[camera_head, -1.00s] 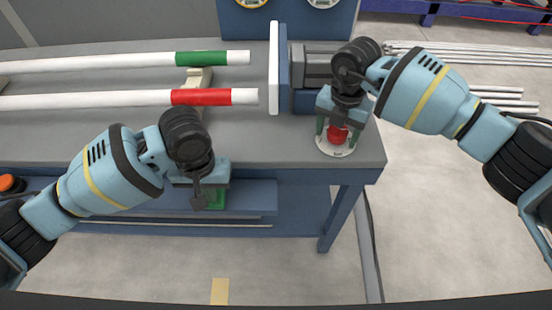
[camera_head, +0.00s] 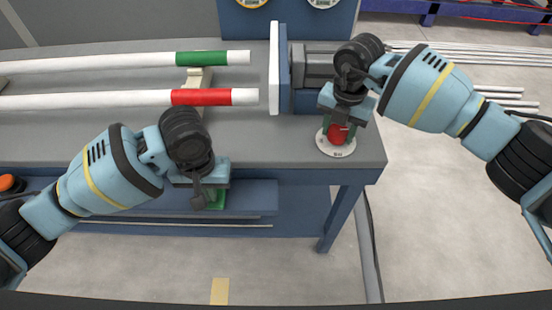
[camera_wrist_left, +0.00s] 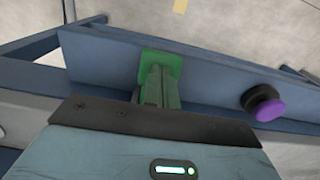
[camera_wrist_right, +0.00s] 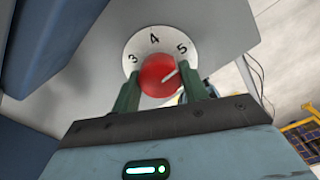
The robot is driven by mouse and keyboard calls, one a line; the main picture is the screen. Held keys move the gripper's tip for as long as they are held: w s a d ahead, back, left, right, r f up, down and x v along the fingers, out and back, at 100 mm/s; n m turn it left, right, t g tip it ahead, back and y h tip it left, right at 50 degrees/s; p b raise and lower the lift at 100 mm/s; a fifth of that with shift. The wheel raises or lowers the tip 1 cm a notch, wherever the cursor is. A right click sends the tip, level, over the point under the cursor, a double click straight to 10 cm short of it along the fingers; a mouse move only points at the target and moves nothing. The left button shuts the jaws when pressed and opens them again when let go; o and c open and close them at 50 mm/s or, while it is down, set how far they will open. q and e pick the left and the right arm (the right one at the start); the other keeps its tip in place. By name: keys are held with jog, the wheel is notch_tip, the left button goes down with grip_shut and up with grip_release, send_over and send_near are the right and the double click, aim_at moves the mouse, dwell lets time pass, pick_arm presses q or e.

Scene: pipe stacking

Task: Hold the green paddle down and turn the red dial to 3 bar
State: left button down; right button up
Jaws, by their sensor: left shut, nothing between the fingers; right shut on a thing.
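The red dial (camera_head: 337,134) sits on a round white plate at the right end of the bench; the dial (camera_wrist_right: 157,76) also shows in the right wrist view. Its plate (camera_wrist_right: 133,61) carries the marks 3, 4 and 5, and the dial's white line points toward the 5 side. My right gripper (camera_wrist_right: 158,88) is shut on the dial, one finger on each side. The green paddle (camera_wrist_left: 171,61) is on the bench's front, low at the left in the head view. My left gripper (camera_wrist_left: 153,85) is shut and empty, its fingertips at the paddle; exact contact is hard to tell.
A purple button (camera_wrist_left: 269,107) is on the blue beam beside the paddle. Two white pipes, one with a green band (camera_head: 201,58) and one with a red band (camera_head: 201,97), lie on the bench. A white plate (camera_head: 274,75) stands left of the dial.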

pick_arm(q)
jog(key=shift+w+a+f, duration=0.1)
jog(key=shift+a+f, duration=0.05)
jog(key=shift+a, duration=0.1)
pick_arm(e)
jog(key=shift+d, duration=0.25)
jog(key=shift+d+n, duration=0.1)
jog(key=shift+n, duration=1.5)
jog(key=shift+n, duration=0.3)
jog(key=n, duration=0.2)
jog(key=shift+d+n, duration=0.1)
jog(key=shift+n, duration=0.3)
jog(key=shift+n, duration=1.8)
